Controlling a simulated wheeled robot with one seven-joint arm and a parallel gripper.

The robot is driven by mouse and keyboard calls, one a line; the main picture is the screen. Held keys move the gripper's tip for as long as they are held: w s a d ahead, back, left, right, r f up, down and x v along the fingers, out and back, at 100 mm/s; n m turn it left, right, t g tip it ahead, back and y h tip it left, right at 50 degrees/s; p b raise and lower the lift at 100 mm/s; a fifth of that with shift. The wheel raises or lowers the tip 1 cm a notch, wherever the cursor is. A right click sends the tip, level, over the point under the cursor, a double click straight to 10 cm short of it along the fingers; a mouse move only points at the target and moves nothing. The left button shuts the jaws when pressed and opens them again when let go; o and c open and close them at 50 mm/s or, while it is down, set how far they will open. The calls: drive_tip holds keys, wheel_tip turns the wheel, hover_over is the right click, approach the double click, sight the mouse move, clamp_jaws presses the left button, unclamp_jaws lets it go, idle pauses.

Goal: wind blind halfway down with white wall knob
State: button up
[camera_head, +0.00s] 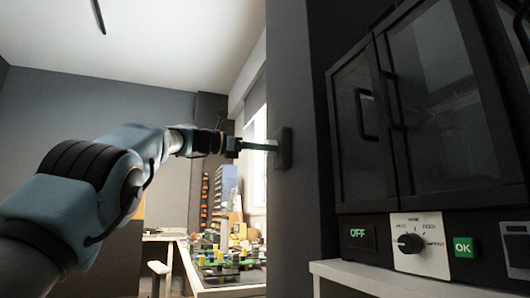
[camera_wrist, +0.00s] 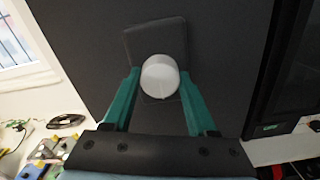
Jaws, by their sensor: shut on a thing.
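The white round knob (camera_wrist: 160,78) sits on a dark square plate (camera_wrist: 150,38) on the dark grey wall. In the wrist view my gripper (camera_wrist: 159,74) has one green finger on each side of the knob and is shut on it. In the head view my gripper (camera_head: 272,146) reaches from the left to the same wall plate (camera_head: 285,148); the knob itself is mostly hidden there. A bright window (camera_head: 256,135) shows at a steep angle behind the wall's edge. I cannot clearly make out the blind or how low it hangs.
A black glass-doored cabinet machine (camera_head: 430,110) stands close on the right, with a dial panel (camera_head: 418,243) and a green OK button (camera_head: 466,247). A cluttered workbench (camera_head: 190,272) lies beyond the wall. In the wrist view loose parts (camera_wrist: 45,150) lie at lower left.

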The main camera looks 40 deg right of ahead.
drive_tip(key=shift+f+m, duration=0.15)
drive_tip(key=shift+m, duration=0.15)
drive_tip(key=o, duration=1.4)
drive_tip(key=shift+c, duration=0.2)
drive_tip(key=shift+a, duration=0.1)
drive_tip(key=b+v, duration=0.1)
drive_tip(key=v, duration=0.9)
drive_tip(key=shift+w+a+b, duration=0.15)
drive_tip(key=shift+a+b, duration=0.15)
